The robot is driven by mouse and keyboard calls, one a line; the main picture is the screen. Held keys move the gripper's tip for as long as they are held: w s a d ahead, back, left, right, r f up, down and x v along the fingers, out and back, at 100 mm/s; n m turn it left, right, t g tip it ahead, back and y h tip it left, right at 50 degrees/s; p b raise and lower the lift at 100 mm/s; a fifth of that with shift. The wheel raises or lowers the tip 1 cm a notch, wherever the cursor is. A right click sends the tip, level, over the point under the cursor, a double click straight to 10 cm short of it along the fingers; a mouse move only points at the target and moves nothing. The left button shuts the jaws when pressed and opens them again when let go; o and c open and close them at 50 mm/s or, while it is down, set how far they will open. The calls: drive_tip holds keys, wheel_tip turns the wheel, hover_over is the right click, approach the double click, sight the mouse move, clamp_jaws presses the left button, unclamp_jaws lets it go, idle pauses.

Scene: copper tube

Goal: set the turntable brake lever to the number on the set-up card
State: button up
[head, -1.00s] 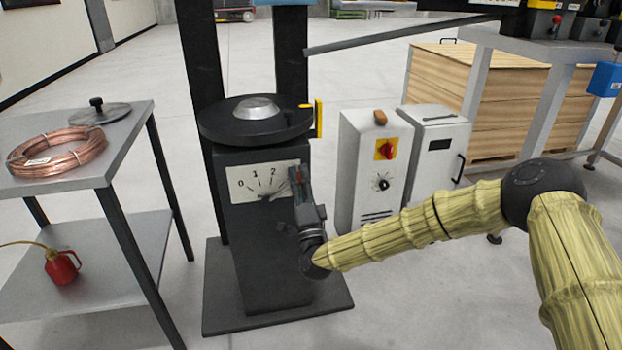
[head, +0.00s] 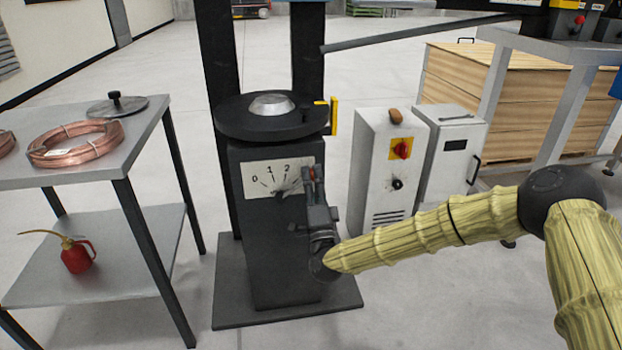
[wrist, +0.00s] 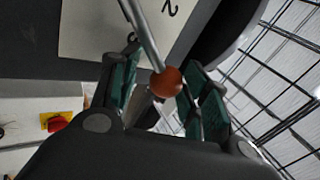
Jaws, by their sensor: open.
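The turntable (head: 270,122) is a black disc on a dark pedestal. A white scale plate (head: 262,180) on its front shows 0, 1 and 2; its right part is hidden by my gripper (head: 312,178). In the wrist view the brake lever (wrist: 145,35) is a thin metal rod with an orange-brown ball knob (wrist: 166,83). My open gripper also shows there (wrist: 163,75), with its green-padded fingers on either side of the knob and a gap at least on the left. The lever points to the right side of the scale; its exact number is hidden. I cannot make out the set-up card.
A grey table (head: 150,130) with copper coil (head: 78,145) and a red oil can (head: 78,255) stands left. A white control cabinet (head: 375,165) stands right of the pedestal. A yellow part (head: 333,116) sticks up beside the disc. Clear floor lies in front.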

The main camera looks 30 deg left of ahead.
drive_tip(key=v, duration=1.1)
drive_tip(key=shift+s+f, duration=0.2)
